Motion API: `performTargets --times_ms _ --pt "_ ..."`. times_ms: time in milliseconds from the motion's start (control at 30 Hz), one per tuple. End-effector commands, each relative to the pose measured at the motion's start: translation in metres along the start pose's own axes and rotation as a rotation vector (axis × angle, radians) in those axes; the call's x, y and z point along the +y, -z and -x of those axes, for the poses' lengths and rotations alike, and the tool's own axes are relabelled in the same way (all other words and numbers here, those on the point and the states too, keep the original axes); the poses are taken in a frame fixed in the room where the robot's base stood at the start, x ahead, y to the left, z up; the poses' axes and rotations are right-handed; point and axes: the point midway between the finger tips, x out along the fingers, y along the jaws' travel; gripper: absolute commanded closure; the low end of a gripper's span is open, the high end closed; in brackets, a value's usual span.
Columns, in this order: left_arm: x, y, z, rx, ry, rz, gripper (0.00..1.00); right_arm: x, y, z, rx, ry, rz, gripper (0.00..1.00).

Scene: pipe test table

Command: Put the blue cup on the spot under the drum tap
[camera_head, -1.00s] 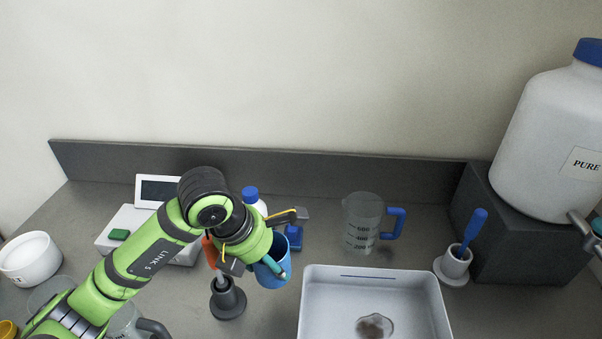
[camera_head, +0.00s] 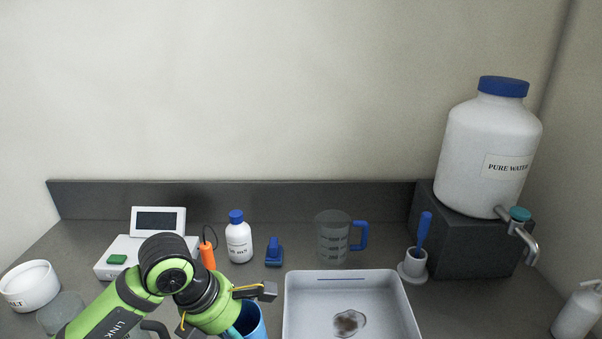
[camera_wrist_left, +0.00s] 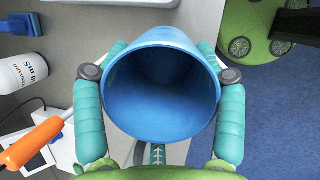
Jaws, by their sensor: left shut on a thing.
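The blue cup (camera_head: 257,322) is at the bottom edge of the head view, partly hidden by my left arm. My left gripper (camera_head: 243,318) is shut on it. In the left wrist view the cup (camera_wrist_left: 160,85) shows its open mouth and looks empty, with the teal fingers of my left gripper (camera_wrist_left: 162,60) on both sides of it. The white drum (camera_head: 488,150), marked PURE WATER, has a metal tap (camera_head: 522,238) with a teal knob at the right. I cannot make out a marked spot below the tap. My right gripper is not in view.
The drum stands on a dark block (camera_head: 455,240). Between cup and drum are a white tray (camera_head: 298,300) with a wet patch, a clear jug (camera_head: 332,238) and a blue-handled tool in a holder (camera_head: 415,262). A white bottle (camera_head: 578,312) stands far right.

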Motion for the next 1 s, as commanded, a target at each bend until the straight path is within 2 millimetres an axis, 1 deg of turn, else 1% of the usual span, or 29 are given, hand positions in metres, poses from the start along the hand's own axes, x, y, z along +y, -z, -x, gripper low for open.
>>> performTargets --times_ms 33,100,167,300,400,600,667,800,900,1000 --pt "0.001 0.003 0.000 0.002 0.021 -0.050 0.69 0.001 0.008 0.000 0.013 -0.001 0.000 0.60" --pt "-0.001 0.006 -0.001 0.001 0.059 -0.140 0.69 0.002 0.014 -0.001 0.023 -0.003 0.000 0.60" --pt "-0.002 0.010 -0.001 0.002 0.095 -0.227 0.69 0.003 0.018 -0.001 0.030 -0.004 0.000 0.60" --pt "-0.005 0.019 0.000 0.002 0.196 -0.465 0.69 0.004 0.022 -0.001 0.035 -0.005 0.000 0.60" --pt "-0.007 0.027 0.002 0.002 0.273 -0.654 0.69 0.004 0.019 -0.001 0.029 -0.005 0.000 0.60" --pt "-0.009 0.044 0.009 0.003 0.436 -1.044 0.69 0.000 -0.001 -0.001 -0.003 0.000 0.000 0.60" --pt "-0.010 0.050 0.012 0.003 0.486 -1.167 0.69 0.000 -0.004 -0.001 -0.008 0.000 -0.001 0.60" --pt "-0.010 0.063 0.022 0.005 0.603 -1.453 0.69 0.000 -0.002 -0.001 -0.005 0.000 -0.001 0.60" --pt "-0.010 0.072 0.029 0.006 0.679 -1.633 0.69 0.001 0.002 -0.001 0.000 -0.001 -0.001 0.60" --pt "-0.010 0.078 0.035 0.005 0.738 -1.778 0.69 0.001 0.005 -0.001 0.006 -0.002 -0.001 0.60"
